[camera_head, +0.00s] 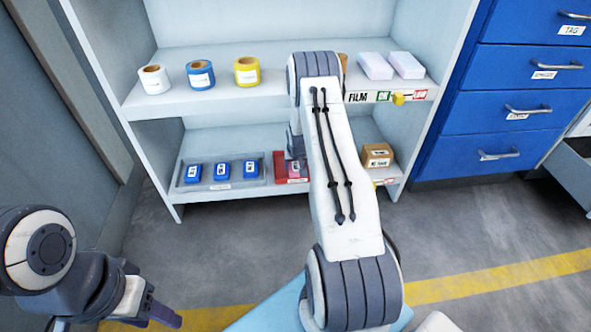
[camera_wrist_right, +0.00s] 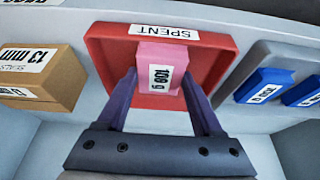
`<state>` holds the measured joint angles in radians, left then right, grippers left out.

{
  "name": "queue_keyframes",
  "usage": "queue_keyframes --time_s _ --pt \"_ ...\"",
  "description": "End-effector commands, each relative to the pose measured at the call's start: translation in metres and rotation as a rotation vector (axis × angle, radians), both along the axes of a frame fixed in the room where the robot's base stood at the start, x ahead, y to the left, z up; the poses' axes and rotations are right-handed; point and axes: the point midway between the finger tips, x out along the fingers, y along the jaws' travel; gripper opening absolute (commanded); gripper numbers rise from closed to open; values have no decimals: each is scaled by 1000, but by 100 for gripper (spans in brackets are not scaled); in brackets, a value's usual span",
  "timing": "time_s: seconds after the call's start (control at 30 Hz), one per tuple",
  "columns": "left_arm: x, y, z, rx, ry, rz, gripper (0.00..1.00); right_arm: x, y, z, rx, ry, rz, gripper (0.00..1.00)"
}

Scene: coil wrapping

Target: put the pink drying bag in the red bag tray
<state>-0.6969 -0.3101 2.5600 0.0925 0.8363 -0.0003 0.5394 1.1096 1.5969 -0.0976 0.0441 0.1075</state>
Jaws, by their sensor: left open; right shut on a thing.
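The pink drying bag (camera_wrist_right: 155,57) with a white label is between the fingers of my right gripper (camera_wrist_right: 160,78), which is shut on it. The red bag tray (camera_wrist_right: 110,42), labelled SPENT, is right behind the bag in the right wrist view. The bag overlaps the tray's floor there; I cannot tell whether it touches it. In the head view the red tray (camera_head: 280,168) is on the lower shelf, partly hidden by my right arm. My left gripper (camera_head: 160,314) is open and empty at the lower left, far from the shelf.
A grey tray (camera_head: 222,184) with blue bags sits left of the red tray in the head view. A brown box (camera_head: 377,155) sits to its right. Rolls, including a yellow one (camera_head: 246,71), stand on the upper shelf above. Blue drawers (camera_head: 520,80) are at the right.

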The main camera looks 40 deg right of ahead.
Motion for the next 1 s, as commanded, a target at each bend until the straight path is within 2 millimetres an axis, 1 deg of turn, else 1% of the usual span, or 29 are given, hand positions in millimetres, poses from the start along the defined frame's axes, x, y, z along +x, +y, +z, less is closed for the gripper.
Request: queue_keyframes --time_s 0.03,0.27,0.43,0.47,0.5,0.53,0.87,0.97,1.0 --pt "0 0 -10 0 0 0 50 1 0 -10 -1 -2 0 8" --pt "0 0 -7 0 0 0 50 1 0 -7 -1 -2 0 8" --pt "0 0 -12 0 0 0 50 0 0 -12 -1 -2 0 8" --pt "0 0 -11 0 0 0 50 0 0 -12 -1 -1 0 72" --pt "0 0 -10 0 0 0 50 0 0 -11 -1 -1 0 87" --pt "0 0 -10 0 0 0 50 0 0 -11 -1 -1 0 98" --pt "0 0 -9 0 0 0 50 0 0 -9 0 -1 -1 98" --pt "0 0 -4 0 0 0 50 0 0 -2 -1 -2 0 98" --pt "0 0 -3 0 0 0 50 -2 1 3 -1 -2 0 98"
